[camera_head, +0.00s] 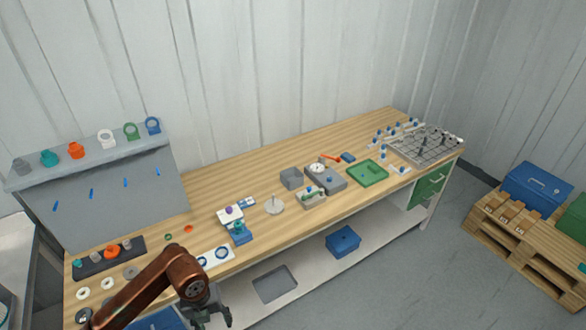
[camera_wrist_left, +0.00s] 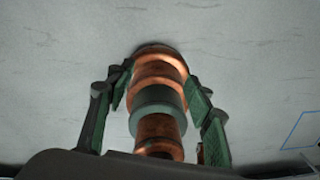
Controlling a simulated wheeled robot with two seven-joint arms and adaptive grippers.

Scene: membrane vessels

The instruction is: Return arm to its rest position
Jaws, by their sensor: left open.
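My left arm comes in from the lower left in the head view, copper-coloured and bent. Its gripper (camera_head: 212,312) hangs in front of the bench's near edge, clear of the objects on the bench top. In the left wrist view the left gripper (camera_wrist_left: 155,130) has its two green-padded fingers spread apart. Nothing is held between them. A copper-coloured shape with a dark green band shows beyond the fingers and matches my own arm's colour. My right gripper is in neither view.
The wooden bench (camera_head: 235,172) carries a white plate with blue rings (camera_head: 215,256), a teal fixture (camera_head: 239,232), a grey box (camera_head: 291,178) and a green tray (camera_head: 368,172). A blue bin (camera_head: 343,241) sits on the lower shelf. Floor at right front is clear.

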